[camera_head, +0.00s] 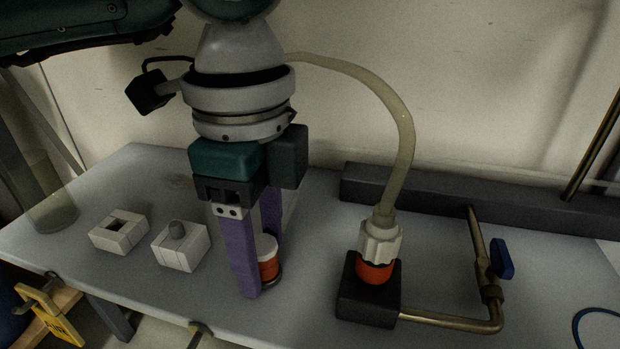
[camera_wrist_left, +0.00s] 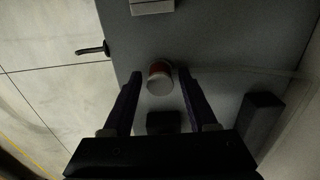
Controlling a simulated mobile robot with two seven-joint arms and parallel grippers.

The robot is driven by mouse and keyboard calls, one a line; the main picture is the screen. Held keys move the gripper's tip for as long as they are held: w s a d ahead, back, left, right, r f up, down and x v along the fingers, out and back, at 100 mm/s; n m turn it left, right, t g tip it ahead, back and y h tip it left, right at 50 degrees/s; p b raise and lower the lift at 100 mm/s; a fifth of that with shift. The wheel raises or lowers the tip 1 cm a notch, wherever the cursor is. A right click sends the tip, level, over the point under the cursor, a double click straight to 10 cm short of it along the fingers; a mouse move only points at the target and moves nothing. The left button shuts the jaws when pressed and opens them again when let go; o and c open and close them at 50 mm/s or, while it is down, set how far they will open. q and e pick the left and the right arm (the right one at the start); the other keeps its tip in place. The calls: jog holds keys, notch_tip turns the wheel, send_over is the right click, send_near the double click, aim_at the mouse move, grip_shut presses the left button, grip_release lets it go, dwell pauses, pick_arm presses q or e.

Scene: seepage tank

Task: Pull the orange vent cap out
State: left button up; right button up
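A small orange cylinder with a white top (camera_head: 268,262) stands upright on the grey table, on a dark round base. It also shows in the left wrist view (camera_wrist_left: 160,78). My left gripper (camera_head: 262,288) points down with its purple fingers on either side of this piece. In the left wrist view its fingers (camera_wrist_left: 161,74) are open, with a gap on both sides of the piece. A second orange part (camera_head: 375,271) sits under a white hose fitting (camera_head: 380,241) on a black block (camera_head: 368,303). Which orange part is the vent cap cannot be told for sure. My right gripper is not in view.
A pale hose (camera_head: 404,130) arches from behind my left wrist to the fitting. A brass pipe (camera_head: 450,320) with a blue valve handle (camera_head: 501,258) is at right. Two white blocks (camera_head: 119,232) (camera_head: 181,246) lie left of the gripper. A dark beam (camera_head: 450,195) runs along the back.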

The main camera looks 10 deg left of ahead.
pick_arm(q)
grip_shut()
jog(key=shift+c, duration=1.8)
grip_release()
grip_shut()
jog(key=shift+r, duration=0.25)
